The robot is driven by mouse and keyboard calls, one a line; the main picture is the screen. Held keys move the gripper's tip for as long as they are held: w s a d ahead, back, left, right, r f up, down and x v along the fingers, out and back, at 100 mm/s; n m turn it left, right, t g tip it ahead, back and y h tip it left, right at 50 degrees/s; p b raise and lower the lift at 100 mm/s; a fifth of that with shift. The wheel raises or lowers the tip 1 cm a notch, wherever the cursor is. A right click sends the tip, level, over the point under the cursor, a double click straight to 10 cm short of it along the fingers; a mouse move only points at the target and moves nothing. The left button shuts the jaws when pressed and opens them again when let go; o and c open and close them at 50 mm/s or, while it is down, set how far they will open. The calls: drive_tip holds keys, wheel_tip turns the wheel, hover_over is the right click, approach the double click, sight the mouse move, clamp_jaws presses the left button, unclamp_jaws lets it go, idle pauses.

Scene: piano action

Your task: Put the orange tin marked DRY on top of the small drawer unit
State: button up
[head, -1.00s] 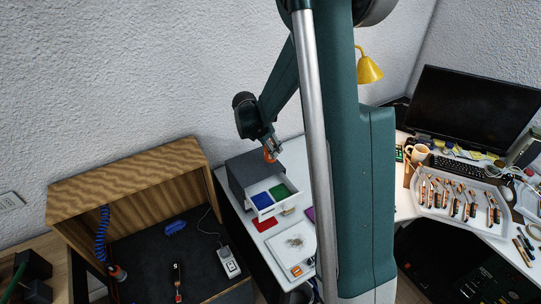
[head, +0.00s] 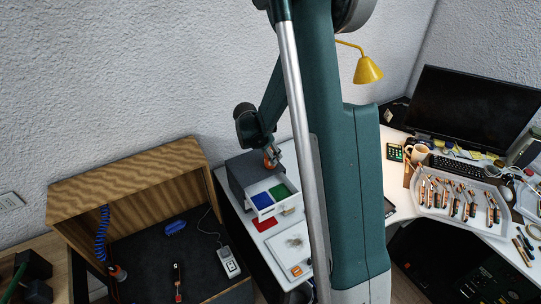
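A small orange thing, which looks like the tin (head: 269,163), is at the tip of my gripper (head: 272,153). The fingers are on it from above and look shut on it; its DRY mark is too small to read. The tin is over the top of the grey small drawer unit (head: 238,167), toward its right end. I cannot tell whether it touches the top. The unit's white drawer (head: 273,208) is pulled out toward the front and holds a blue block (head: 262,200) and a green block (head: 279,192).
A red piece (head: 264,224) lies on the white table in front of the drawer. A pale tray (head: 290,250) is nearer. A wooden booth (head: 130,185) stands at left. A yellow lamp (head: 368,71), a monitor (head: 475,110) and a tool tray (head: 440,207) are at right.

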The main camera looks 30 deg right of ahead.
drive_tip(key=shift+f, duration=0.2)
drive_tip(key=o, duration=1)
drive_tip(key=shift+c, duration=0.2)
drive_tip(key=shift+r, duration=0.2)
drive_tip(key=v, duration=1.2)
drive_tip(key=shift+a, duration=0.1)
